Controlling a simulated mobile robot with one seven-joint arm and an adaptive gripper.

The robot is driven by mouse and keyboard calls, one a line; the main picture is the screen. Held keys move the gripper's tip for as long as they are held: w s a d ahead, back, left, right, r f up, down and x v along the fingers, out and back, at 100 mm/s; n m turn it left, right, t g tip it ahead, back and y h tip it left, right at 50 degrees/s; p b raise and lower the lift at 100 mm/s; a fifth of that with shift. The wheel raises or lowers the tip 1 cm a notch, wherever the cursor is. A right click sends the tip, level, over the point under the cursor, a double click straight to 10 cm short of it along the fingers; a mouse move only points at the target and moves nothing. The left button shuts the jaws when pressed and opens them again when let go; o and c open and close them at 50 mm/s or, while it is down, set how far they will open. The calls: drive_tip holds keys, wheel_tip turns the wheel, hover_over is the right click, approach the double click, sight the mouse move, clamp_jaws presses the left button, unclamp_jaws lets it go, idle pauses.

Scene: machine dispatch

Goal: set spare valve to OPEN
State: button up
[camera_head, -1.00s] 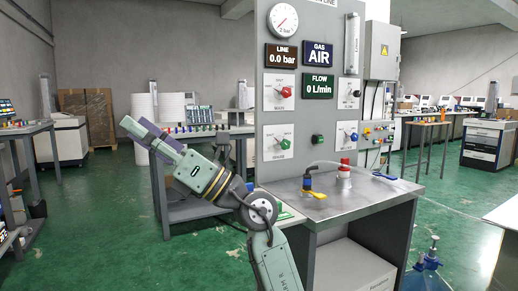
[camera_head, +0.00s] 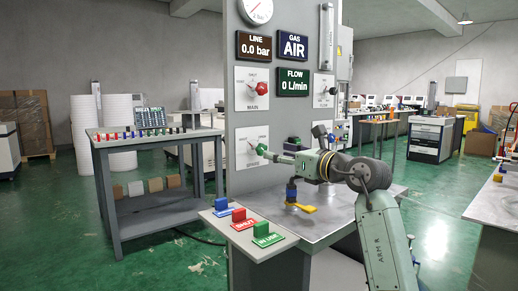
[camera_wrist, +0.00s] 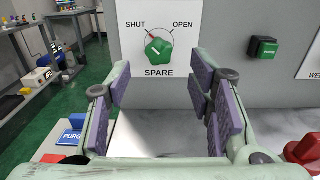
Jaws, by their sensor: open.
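The spare valve is a green knob (camera_wrist: 159,50) on a white plate (camera_wrist: 130,22) marked SHUT at left, OPEN at right and SPARE below. A red pointer mark on the dial lies toward SHUT. In the head view the knob (camera_head: 262,150) is at the panel's lower left. My gripper (camera_wrist: 161,82) is open and empty, with purple-padded fingers to the left and right. The knob shows between and beyond the fingertips; I cannot tell the exact gap. In the head view my gripper (camera_head: 284,156) points at the knob from the right.
A red main knob (camera_head: 262,88) sits above on the panel. A green button (camera_wrist: 263,49) is right of the spare plate. Blue, red and green blocks (camera_head: 239,215) stand on a shelf below. A yellow-handled valve (camera_head: 301,207) is on the metal bench (camera_head: 335,225) under my arm.

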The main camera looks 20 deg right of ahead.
sight(264, 150)
drive_tip(key=p+x, duration=0.1)
drive_tip(key=x, duration=0.7)
drive_tip(key=shift+a, duration=0.1)
drive_tip(key=shift+c, duration=0.2)
clamp_jaws()
